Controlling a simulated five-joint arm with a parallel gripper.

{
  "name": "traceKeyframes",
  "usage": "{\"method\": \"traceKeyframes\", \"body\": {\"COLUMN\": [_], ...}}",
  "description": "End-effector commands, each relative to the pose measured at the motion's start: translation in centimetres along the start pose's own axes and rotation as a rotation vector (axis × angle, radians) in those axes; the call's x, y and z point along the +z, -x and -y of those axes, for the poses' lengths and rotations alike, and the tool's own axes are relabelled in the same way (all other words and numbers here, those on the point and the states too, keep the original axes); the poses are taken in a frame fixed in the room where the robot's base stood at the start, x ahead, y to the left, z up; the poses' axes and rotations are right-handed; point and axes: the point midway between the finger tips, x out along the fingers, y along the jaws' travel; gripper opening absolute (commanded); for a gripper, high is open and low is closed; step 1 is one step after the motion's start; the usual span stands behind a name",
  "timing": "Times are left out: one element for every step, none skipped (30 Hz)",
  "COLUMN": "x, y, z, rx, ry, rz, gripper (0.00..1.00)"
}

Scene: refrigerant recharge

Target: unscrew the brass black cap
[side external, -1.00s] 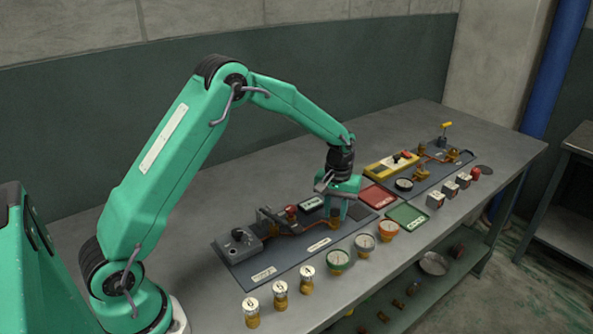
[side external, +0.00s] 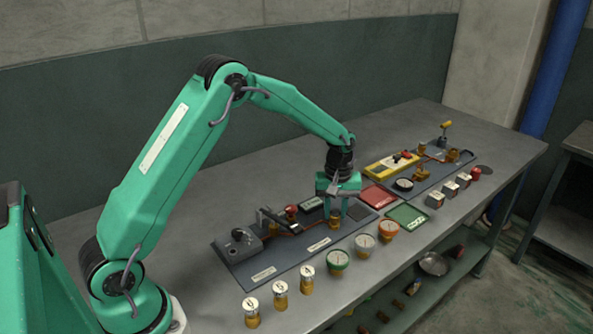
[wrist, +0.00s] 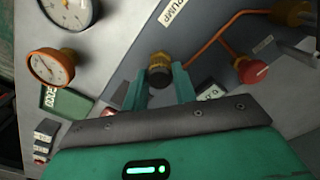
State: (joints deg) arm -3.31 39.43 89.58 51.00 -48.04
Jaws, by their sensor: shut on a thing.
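In the side view my gripper (side external: 338,210) points straight down over the right part of the near grey panel (side external: 292,262). The brass fitting (side external: 333,222) shows just at the fingertips there; its black top is mostly hidden by the fingers.
Copper pipe and a red knob (wrist: 252,71) lie close to the fitting. Gauges (side external: 339,260) line the panel's front, with several brass-bodied canisters (side external: 280,294) to the left. A red tray (side external: 377,196) and a green tray (side external: 407,216) lie to the right.

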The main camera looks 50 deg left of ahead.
Motion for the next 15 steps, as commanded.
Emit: {"method": "traceKeyframes", "body": {"x": [-0.03, -0.03, -0.03, -0.03, -0.03, -0.03, -0.04, -0.04, -0.04, -0.04, -0.04, -0.04, -0.04, -0.04, -0.04], "y": [0.04, 0.04, 0.04, 0.04, 0.04, 0.03, 0.03, 0.03, 0.03, 0.03, 0.03, 0.03, 0.03, 0.03, 0.03], "z": [-0.01, -0.01, -0.01, -0.01, -0.01, -0.01, -0.01, -0.01, -0.01, -0.01, -0.01, -0.01, -0.01, -0.01, -0.01], "rx": [0.001, 0.001, 0.001, 0.001, 0.001, 0.001, 0.001, 0.001, 0.001, 0.001, 0.001, 0.001, 0.001, 0.001, 0.001], "ry": [0.005, 0.007, 0.007, 0.006, 0.006, 0.006, 0.006, 0.006, 0.007, 0.009, 0.014, 0.025, 0.034, 0.047, 0.069], "rz": [-0.001, -0.001, -0.001, -0.001, -0.001, -0.001, -0.001, -0.001, -0.001, -0.001, -0.001, -0.001, -0.001, -0.001, -0.001], "gripper": [0.06, 0.06, 0.06, 0.06, 0.06, 0.06, 0.06, 0.06, 0.06, 0.06, 0.06, 0.06, 0.06, 0.06, 0.06]}}
